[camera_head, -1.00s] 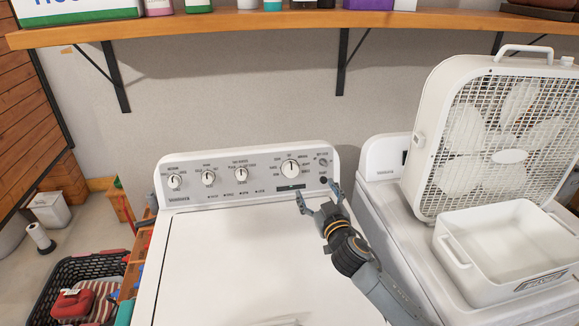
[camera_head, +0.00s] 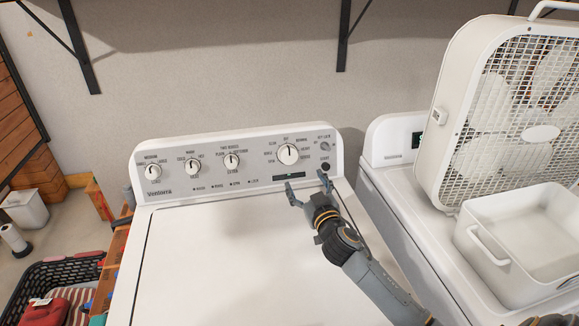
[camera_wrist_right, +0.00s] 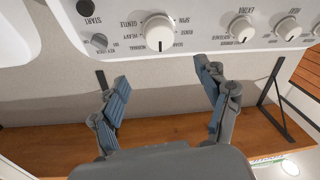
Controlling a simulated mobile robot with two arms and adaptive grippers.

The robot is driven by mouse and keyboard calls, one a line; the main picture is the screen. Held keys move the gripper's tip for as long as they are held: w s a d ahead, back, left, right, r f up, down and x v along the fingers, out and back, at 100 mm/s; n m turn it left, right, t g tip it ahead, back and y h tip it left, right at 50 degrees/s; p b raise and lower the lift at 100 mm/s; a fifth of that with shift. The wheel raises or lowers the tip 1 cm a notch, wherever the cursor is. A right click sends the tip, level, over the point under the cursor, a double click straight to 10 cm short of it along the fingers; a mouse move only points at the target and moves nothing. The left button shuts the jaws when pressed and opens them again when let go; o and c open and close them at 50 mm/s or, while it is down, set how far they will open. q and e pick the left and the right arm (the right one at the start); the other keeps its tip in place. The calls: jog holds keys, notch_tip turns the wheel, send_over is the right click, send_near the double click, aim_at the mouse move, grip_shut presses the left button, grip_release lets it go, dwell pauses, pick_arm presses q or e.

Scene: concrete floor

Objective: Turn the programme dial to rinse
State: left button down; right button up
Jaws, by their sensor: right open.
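The programme dial (camera_head: 288,154) is the large white knob at the right of the washer's control panel (camera_head: 262,148). Its pointer mark faces up, towards the top label. In the right wrist view, which is upside down, the dial (camera_wrist_right: 159,33) shows beyond the fingers with its labels around it. "Rinse" is printed at the left of the dial in the head view. My right gripper (camera_head: 307,184) is open and empty, just below and slightly right of the dial, apart from it. Its two fingers (camera_wrist_right: 161,78) stand wide apart in the wrist view. My left gripper is not in view.
Three smaller knobs, including the extra-rinse knob (camera_head: 232,160), sit left of the dial. The start button (camera_head: 325,166) is close to its right. The washer lid (camera_head: 220,255) is clear. A box fan (camera_head: 500,120) and white tub (camera_head: 520,240) stand on the right-hand machine.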

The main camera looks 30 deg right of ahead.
aim_at(290, 157)
jog(key=w+b, duration=0.1)
jog(key=w, duration=0.3)
jog(key=w+d+b, duration=0.1)
jog(key=w, duration=0.3)
jog(key=w+d+f+b, duration=0.1)
jog(key=w, duration=0.3)
jog(key=shift+w, duration=0.15)
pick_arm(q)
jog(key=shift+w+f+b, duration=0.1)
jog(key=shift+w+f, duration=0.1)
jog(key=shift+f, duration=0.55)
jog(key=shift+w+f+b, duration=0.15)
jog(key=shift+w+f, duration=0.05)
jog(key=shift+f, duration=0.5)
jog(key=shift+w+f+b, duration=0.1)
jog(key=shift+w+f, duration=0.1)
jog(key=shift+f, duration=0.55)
pick_arm(e)
jog(key=shift+w+d+r, duration=0.15)
jog(key=shift+w+d, duration=0.05)
jog(key=shift+w, duration=0.45)
jog(key=shift+c, duration=0.3)
jog(key=c, duration=1.1)
